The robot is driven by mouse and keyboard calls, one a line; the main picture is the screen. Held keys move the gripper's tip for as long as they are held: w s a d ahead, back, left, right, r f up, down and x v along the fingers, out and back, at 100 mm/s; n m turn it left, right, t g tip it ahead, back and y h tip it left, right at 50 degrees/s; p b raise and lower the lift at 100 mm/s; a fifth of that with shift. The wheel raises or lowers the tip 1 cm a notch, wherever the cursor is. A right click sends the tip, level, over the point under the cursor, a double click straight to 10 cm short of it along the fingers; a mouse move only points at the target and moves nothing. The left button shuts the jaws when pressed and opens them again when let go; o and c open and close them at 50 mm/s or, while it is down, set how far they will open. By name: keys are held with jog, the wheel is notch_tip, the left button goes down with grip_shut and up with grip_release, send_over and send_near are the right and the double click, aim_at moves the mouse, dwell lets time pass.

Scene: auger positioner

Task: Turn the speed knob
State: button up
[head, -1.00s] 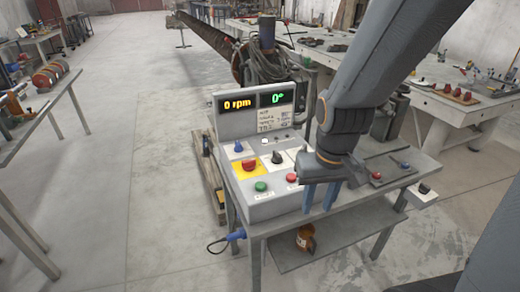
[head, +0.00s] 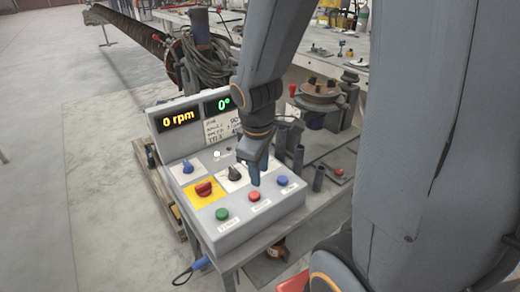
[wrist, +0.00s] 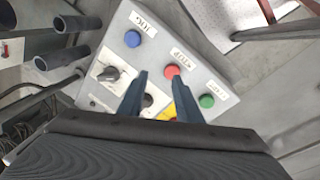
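The grey control console (head: 238,235) carries two dark knobs. One black knob (head: 235,173) shows left of my gripper in the head view; in the wrist view a dark knob (wrist: 149,100) appears between my fingers. The other knob (wrist: 110,73), on a white plate, shows left of my fingers there and is hidden behind my gripper in the head view. I cannot read which is the speed knob. My gripper (head: 255,178) is open and empty over the console, fingers pointing down; the wrist view also shows my gripper (wrist: 160,76) with fingers apart. Contact is not clear.
Upright tubes (head: 319,178) stand to the right.

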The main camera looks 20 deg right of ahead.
jog(key=w+d+n+t+h+p, duration=0.15)
jog(key=w+n, duration=0.35)
jog(key=n, duration=0.6)
jog(key=w+d+n+t+p, duration=0.1)
jog(key=w+d+n, duration=0.3)
jog(key=n, duration=0.6)
jog(key=shift+g, duration=0.35)
jog(key=b+x, duration=0.1)
jog(key=x, duration=0.1)
jog(key=b+x, duration=0.1)
jog(key=x, duration=0.1)
jog(key=w+b+x, duration=0.1)
jog(key=x, duration=0.1)
jog(key=shift+w+a+f, duration=0.1)
jog(key=shift+a, duration=0.15)
jog(key=shift+c, duration=0.2)
grip_shut()
